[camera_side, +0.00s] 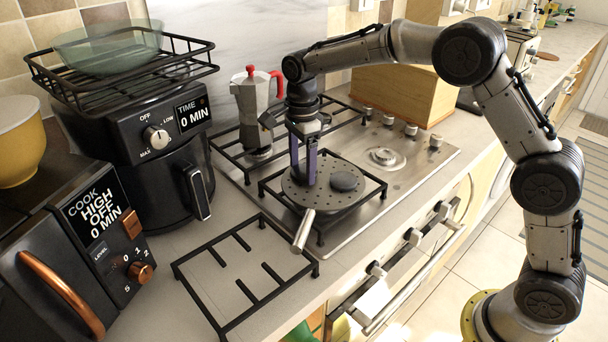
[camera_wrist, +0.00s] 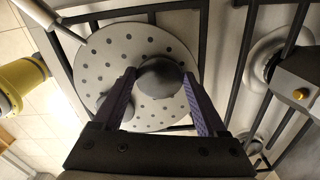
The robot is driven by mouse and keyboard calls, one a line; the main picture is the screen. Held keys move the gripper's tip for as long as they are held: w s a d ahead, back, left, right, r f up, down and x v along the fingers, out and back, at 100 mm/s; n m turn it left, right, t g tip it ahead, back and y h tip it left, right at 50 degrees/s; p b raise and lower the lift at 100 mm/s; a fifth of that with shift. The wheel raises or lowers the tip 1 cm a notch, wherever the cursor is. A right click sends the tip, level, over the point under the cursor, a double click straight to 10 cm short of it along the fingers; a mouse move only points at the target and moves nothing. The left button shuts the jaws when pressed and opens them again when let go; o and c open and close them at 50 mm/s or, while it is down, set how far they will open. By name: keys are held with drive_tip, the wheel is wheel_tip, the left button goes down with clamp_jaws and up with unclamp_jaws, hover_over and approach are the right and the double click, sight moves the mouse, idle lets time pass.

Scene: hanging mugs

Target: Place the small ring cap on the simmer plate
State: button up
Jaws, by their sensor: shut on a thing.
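The simmer plate (camera_side: 320,199) is a round grey perforated disc with a handle (camera_side: 304,229), lying on the middle front grate of the hob. It fills much of the wrist view (camera_wrist: 117,50). My gripper (camera_side: 303,183) points down over the plate. In the wrist view my gripper (camera_wrist: 160,80) is shut on a dark, rounded thing, which I take as the small ring cap (camera_wrist: 161,76). The fingers mostly hide it in the side view. A dark oval patch (camera_side: 343,181) shows on the plate right of the fingers; I cannot tell whether it is solid or shadow.
A moka pot (camera_side: 256,108) with a red handle stands behind and left of my gripper. An empty grate (camera_side: 240,272) lies in front. An air fryer (camera_side: 150,150) and an oven with a copper handle (camera_side: 62,287) stand at the left. A bare burner (camera_side: 383,156) is at the right.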

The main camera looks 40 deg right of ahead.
drive_tip(key=shift+f, duration=0.25)
drive_tip(key=o, duration=1.3)
drive_tip(key=shift+r, duration=0.1)
wheel_tip(320, 180, up, 14)
